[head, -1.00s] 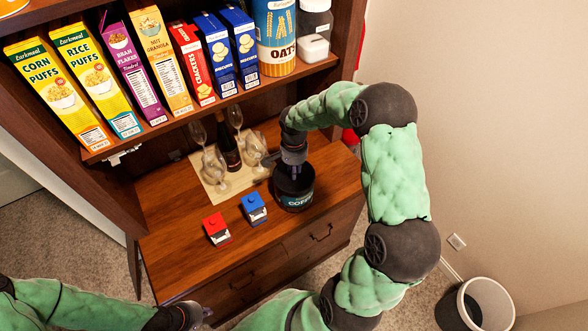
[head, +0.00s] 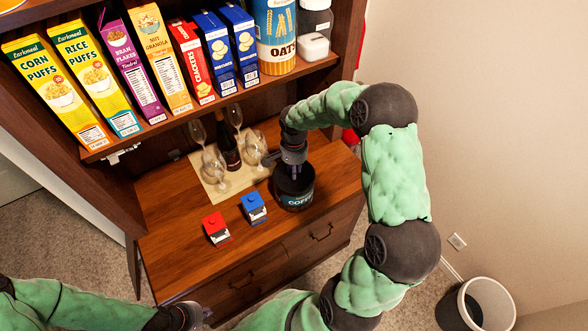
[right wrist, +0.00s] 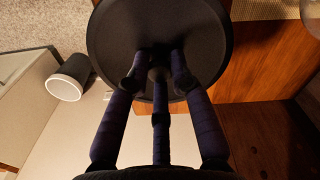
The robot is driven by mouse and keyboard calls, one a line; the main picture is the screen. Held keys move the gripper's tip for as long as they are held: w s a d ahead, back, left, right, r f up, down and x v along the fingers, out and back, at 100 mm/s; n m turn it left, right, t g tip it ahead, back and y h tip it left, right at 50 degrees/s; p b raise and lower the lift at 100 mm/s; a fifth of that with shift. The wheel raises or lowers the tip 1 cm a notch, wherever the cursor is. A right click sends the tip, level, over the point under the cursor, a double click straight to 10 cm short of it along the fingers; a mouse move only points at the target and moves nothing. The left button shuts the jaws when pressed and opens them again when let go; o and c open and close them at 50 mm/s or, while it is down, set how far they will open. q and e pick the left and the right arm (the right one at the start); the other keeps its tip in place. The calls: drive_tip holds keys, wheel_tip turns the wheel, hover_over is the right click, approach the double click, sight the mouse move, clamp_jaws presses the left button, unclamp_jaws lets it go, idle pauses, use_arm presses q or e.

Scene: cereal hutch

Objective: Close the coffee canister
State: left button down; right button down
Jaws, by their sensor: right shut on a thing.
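The black coffee canister (head: 296,198) stands upright on the wooden counter, its label facing front. My right gripper (head: 294,174) points down over the canister's top. In the right wrist view, my right gripper (right wrist: 159,72) is shut on the knob at the middle of a round black lid (right wrist: 200,35). The lid lies at the canister's mouth, dark on dark. I cannot tell whether it is fully seated. My left gripper (head: 200,314) is low at the bottom edge, away from the canister, and its fingers are too unclear to read.
A red box (head: 215,227) and a blue box (head: 254,208) stand left of the canister. Several glasses (head: 213,165) and a dark bottle (head: 229,150) stand on a mat behind. Cereal boxes and an oats tin (head: 275,38) line the shelf above. A bin (head: 480,305) is on the floor.

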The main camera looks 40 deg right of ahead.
drive_tip(key=shift+f, duration=0.1)
idle(0.6)
drive_tip(key=c, duration=0.7)
unclamp_jaws()
drive_tip(key=shift+r+p, duration=1.6)
drive_tip(key=shift+r, duration=1.45)
clamp_jaws()
